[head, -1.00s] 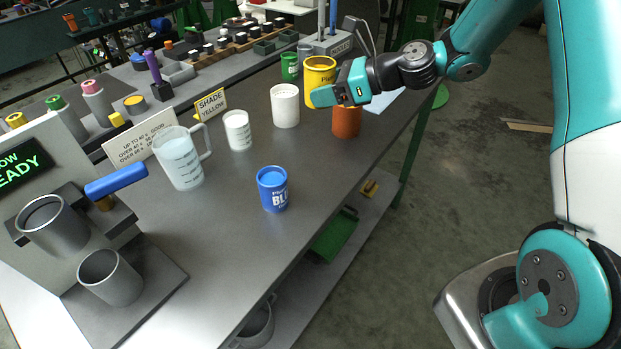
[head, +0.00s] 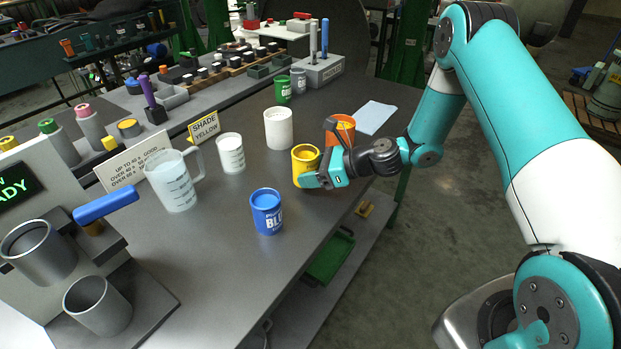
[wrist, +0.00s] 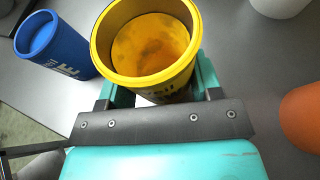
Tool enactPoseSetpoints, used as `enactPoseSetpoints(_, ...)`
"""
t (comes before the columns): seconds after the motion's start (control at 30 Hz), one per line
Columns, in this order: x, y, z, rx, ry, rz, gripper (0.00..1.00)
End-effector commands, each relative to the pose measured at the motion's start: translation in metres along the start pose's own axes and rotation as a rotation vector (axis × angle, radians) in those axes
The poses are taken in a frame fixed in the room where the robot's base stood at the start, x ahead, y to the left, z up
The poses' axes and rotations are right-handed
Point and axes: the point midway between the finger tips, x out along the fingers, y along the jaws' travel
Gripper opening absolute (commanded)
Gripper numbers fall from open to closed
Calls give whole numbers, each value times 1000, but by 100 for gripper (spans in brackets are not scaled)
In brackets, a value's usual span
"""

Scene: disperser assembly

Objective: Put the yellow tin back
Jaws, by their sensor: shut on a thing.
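The yellow tin (head: 304,157) is upright at the right side of the grey bench, between the blue tin and the orange tin. My gripper (head: 318,180) is shut on it from the front right, low on its body. In the wrist view the yellow tin (wrist: 147,88) stands between the teal fingers, open at the top with yellow contents inside. I cannot tell whether its base touches the bench. The lower part is hidden by my gripper.
The blue tin (head: 267,212) is close on the left. The orange tin (head: 341,128) stands just behind my gripper. A white tub (head: 278,130), a small white cup (head: 231,154) and a measuring jug (head: 172,182) stand further left. The bench's front edge is near.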

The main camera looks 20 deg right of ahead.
Motion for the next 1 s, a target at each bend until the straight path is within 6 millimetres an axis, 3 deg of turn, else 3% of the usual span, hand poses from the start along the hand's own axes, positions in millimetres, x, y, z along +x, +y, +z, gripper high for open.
enactPoseSetpoints(0.17, 9, 0, -22, 2, 0, 0, 28)
enactPoseSetpoints(0.57, 11, 0, -28, 1, 0, 0, 28)
enactPoseSetpoints(0.6, 11, 0, -27, 0, 0, 0, 68)
enactPoseSetpoints(0.67, 11, 0, -26, 0, 0, 0, 82)
enactPoseSetpoints(1.0, 9, 0, -22, 0, 0, 0, 84)
